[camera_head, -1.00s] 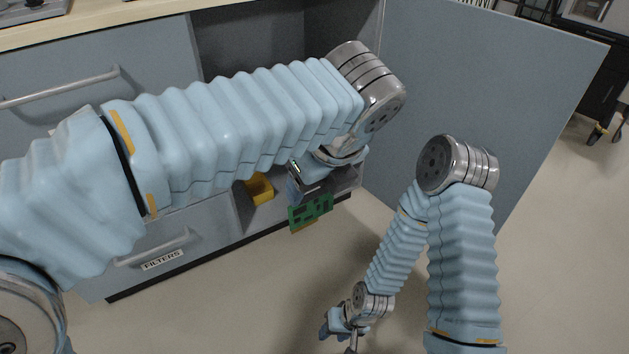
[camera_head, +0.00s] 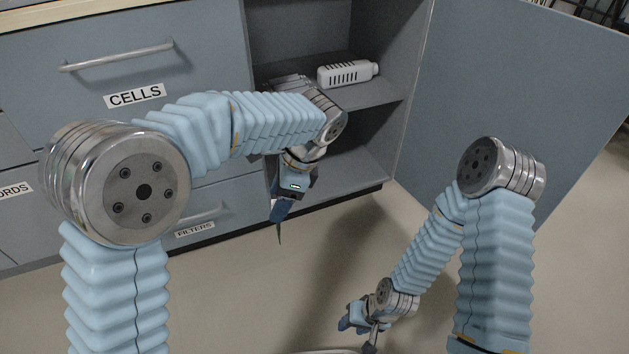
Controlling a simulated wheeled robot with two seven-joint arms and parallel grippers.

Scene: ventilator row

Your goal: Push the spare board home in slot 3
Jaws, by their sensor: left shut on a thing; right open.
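My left gripper (camera_head: 279,210) is shut and points down in front of the open cupboard. Below its fingers shows a thin dark edge, the spare board (camera_head: 279,234) seen almost edge-on; its green face does not show. The board hangs in the air, apart from the cupboard. My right gripper (camera_head: 357,331) is open, low over the floor at the bottom of the view, and holds nothing that I can see. Slot 3 cannot be made out in this view.
The cupboard has an upper shelf (camera_head: 375,94) with a white vented unit (camera_head: 346,73) on it. Its open door (camera_head: 520,85) stands on the right. Drawers labelled CELLS (camera_head: 134,95) and FILTERS (camera_head: 195,229) are at left. The floor (camera_head: 240,300) in front is clear.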

